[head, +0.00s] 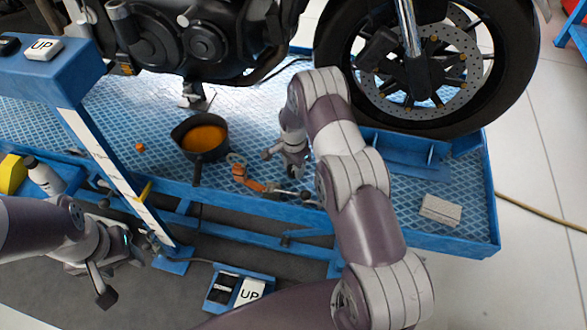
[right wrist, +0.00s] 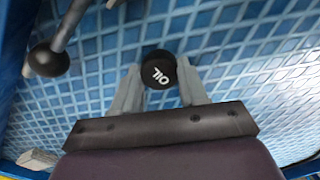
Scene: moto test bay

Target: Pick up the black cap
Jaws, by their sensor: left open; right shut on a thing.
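The black cap (right wrist: 158,70), round with white "OIL" lettering, sits between the two fingertips of my right gripper (right wrist: 160,82) in the right wrist view. The fingers are shut on its sides, over the blue patterned platform; I cannot tell whether the cap is clear of the surface. In the head view my right gripper (head: 290,168) points down over the platform, right of the pan, and the cap cannot be made out there. My left gripper (head: 124,274) is open and empty at the lower left, over the dark floor.
A dark pan with orange liquid (head: 205,138) and an orange-handled tool (head: 248,180) lie left of my right gripper. A motorcycle wheel (head: 425,65) stands behind. A rod with a black ball end (right wrist: 48,58) is close by in the wrist view. A pale box (head: 440,210) lies at the right.

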